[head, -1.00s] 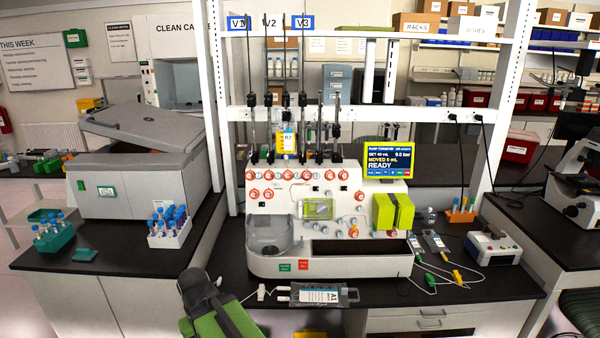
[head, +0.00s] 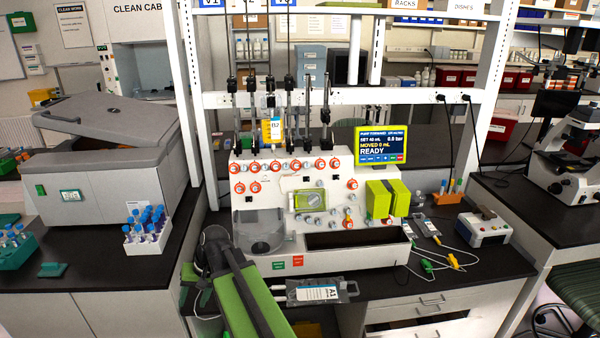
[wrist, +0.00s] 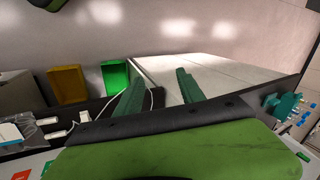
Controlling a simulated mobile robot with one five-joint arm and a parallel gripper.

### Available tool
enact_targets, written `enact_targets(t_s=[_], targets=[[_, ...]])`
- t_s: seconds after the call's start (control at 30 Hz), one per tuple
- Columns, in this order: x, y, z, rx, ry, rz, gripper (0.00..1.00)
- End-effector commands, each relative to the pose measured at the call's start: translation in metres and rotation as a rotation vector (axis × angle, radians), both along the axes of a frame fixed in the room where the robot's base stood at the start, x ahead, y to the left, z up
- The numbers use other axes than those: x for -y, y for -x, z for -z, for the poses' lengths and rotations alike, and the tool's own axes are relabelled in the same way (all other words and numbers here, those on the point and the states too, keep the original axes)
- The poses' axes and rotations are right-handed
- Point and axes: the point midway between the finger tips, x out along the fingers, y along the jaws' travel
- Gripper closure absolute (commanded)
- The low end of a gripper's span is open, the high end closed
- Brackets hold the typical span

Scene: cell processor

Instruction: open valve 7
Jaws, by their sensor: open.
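The white cell processor (head: 330,190) stands on the black bench in the head view. Its front has a top row of red-ringed valve knobs (head: 295,165), with more red-ringed and grey knobs below. The valve numbers are too small to read, so I cannot tell which knob is valve 7. My gripper (wrist: 158,88) shows in the wrist view with its two green fingers apart and nothing between them. It points down past the bench edge, away from the knobs. In the head view my green arm is in front of the processor's lower left, and the fingers are not clear.
A bag labelled A1 (head: 317,292) lies at the bench front below the processor. The pump screen (head: 381,145) reads READY. A grey centrifuge (head: 110,150) and a rack of blue-capped tubes (head: 146,238) stand left. Yellow (wrist: 67,85) and green (wrist: 115,77) bins sit below the bench edge.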

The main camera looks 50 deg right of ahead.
Motion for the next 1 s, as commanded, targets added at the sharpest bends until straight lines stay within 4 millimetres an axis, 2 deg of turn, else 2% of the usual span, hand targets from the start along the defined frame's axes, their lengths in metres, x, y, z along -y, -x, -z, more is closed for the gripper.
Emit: enact_targets(t_s=[0.03,0.07,0.1,0.17,0.2,0.23,0.27,0.3,0.4,0.5,0.6,0.73,0.87,1.0], targets=[[0.048,-0.022,-0.006,0.052,-0.110,0.160,0.54],[0.072,-0.032,-0.014,0.089,-0.183,0.253,0.54],[0.109,-0.043,-0.027,0.140,-0.277,0.376,0.54],[0.172,-0.053,-0.048,0.221,-0.419,0.559,0.54],[0.217,-0.055,-0.065,0.279,-0.516,0.680,0.54],[0.253,-0.052,-0.078,0.324,-0.589,0.767,0.54],[0.289,-0.048,-0.090,0.369,-0.659,0.850,0.54],[0.336,-0.037,-0.107,0.432,-0.751,0.952,0.54],[0.438,0.001,-0.145,0.575,-0.952,1.158,0.54],[0.504,0.039,-0.170,0.678,-1.094,1.277,0.54],[0.539,0.065,-0.184,0.738,-1.173,1.338,0.54],[0.552,0.075,-0.190,0.762,-1.205,1.359,0.54],[0.552,0.069,-0.190,0.761,-1.204,1.358,0.54],[0.554,0.045,-0.190,0.759,-1.204,1.355,0.54]])
